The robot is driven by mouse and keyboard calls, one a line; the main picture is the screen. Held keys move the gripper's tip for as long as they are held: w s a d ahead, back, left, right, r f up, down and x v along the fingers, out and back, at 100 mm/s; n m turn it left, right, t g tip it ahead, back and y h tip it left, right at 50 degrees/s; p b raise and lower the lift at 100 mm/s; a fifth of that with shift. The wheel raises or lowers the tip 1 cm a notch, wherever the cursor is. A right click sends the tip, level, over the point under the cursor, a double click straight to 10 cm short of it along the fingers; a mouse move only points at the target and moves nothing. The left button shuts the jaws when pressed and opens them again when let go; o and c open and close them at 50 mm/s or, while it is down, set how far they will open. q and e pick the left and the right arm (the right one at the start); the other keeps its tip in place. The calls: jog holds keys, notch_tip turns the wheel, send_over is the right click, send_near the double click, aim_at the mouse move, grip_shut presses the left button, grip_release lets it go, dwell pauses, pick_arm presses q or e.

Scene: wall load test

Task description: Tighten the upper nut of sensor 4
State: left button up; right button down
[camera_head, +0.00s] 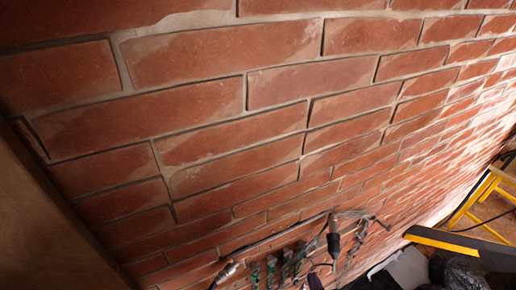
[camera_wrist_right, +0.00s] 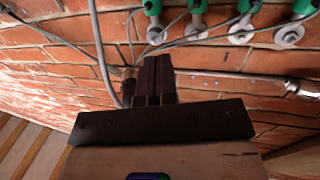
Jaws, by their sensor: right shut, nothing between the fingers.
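Several green sensors with round metal nuts or washers and grey cables are on the brick wall. In the right wrist view they run along the top, from a left one (camera_wrist_right: 198,30) to a far right one (camera_wrist_right: 289,36). No numbers are readable, so I cannot tell which is sensor 4. They also show small at the bottom of the head view (camera_head: 286,266). My right gripper (camera_wrist_right: 154,64) is shut and empty, its dark fingers pointing at the wall just below the sensors. I cannot tell whether it touches anything. My left gripper is not in view.
A metal rod (camera_wrist_right: 235,79) runs along the wall right of my right fingers. Cables (camera_wrist_right: 97,50) hang close beside the fingers on the left. In the head view a dark tool-like object (camera_head: 333,239) is near the sensors, and a yellow frame (camera_head: 477,203) stands far right.

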aim_at(306, 249)
jog(key=shift+a+b+x, duration=0.2)
jog(key=shift+a+x, duration=0.05)
jog(key=shift+x, duration=0.9)
jog(key=shift+a+b+x, duration=0.2)
jog(key=shift+a+x, duration=0.05)
jog(key=shift+x, duration=0.85)
jog(key=shift+a+b+x, duration=0.2)
jog(key=shift+a+x, duration=0.05)
jog(key=shift+x, duration=0.9)
jog(key=shift+s, duration=0.15)
jog(key=shift+d+r, duration=0.1)
jog(key=shift+d, duration=0.1)
jog(key=shift+r+p, duration=0.3)
jog(key=shift+p, duration=0.25)
jog(key=shift+r+p, duration=0.35)
jog(key=shift+p, duration=0.25)
jog(key=shift+r, duration=0.1)
jog(key=shift+r+p, duration=0.15)
jog(key=shift+p, duration=0.45)
jog(key=shift+a+r, duration=0.15)
jog(key=shift+r, duration=0.05)
jog(key=shift+s+p, duration=0.15)
jog(key=shift+p, duration=0.15)
